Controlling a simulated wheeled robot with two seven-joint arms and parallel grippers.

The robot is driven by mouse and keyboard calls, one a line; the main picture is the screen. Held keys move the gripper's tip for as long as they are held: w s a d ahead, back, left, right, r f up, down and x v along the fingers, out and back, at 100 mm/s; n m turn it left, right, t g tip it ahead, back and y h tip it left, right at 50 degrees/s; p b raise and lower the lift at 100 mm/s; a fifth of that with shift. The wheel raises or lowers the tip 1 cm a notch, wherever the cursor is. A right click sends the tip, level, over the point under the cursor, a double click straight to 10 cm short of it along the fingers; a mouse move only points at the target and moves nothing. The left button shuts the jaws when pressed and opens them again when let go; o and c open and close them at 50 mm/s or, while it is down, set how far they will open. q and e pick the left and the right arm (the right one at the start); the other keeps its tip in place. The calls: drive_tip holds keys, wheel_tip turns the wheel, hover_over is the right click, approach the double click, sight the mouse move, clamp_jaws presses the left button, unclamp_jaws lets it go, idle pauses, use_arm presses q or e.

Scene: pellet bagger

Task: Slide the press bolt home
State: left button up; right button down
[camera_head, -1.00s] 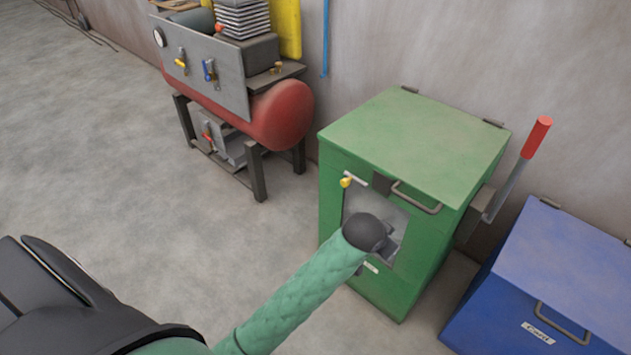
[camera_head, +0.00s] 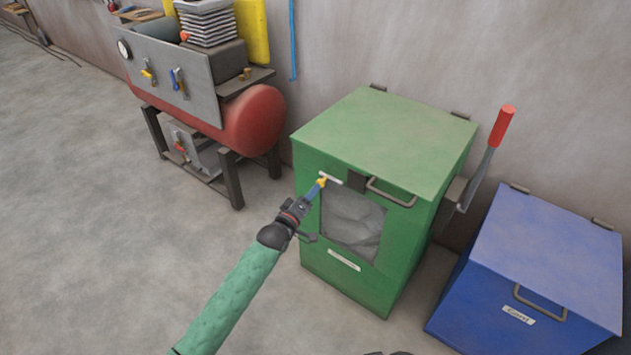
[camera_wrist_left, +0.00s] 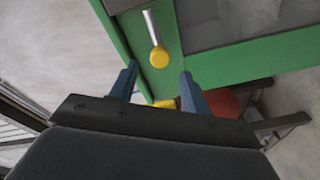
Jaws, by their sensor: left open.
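The green press (camera_head: 400,140) stands against the wall, with a window in its front. Its bolt (camera_head: 332,179) is a pale metal rod with a yellow knob, at the upper left of that front, left of a dark block. In the left wrist view the yellow knob (camera_wrist_left: 159,57) and rod are just beyond the fingertips. My left gripper (camera_head: 317,189) is at the knob in the head view. In the left wrist view its blue fingers (camera_wrist_left: 159,84) are apart, with the knob ahead of the gap and not clearly between them.
A bar handle (camera_head: 391,196) and a red-gripped lever (camera_head: 490,155) are on the press. A blue bin (camera_head: 545,255) labelled Card stands to the right. A red tank (camera_head: 255,120) on a dark stand is at the left.

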sight(322, 181)
use_arm(q)
drive_tip(key=shift+p+x, duration=0.65)
drive_tip(key=shift+x, duration=3.25)
use_arm(e)
drive_tip(key=shift+s+d+r+g+h, duration=0.15)
drive_tip(key=shift+s+d+r, duration=0.05)
drive_tip(key=shift+d+r, duration=0.3)
drive_tip(key=shift+s+d+r+g+h, duration=0.2)
drive_tip(key=shift+d+r, duration=0.15)
drive_tip(key=shift+r, duration=0.15)
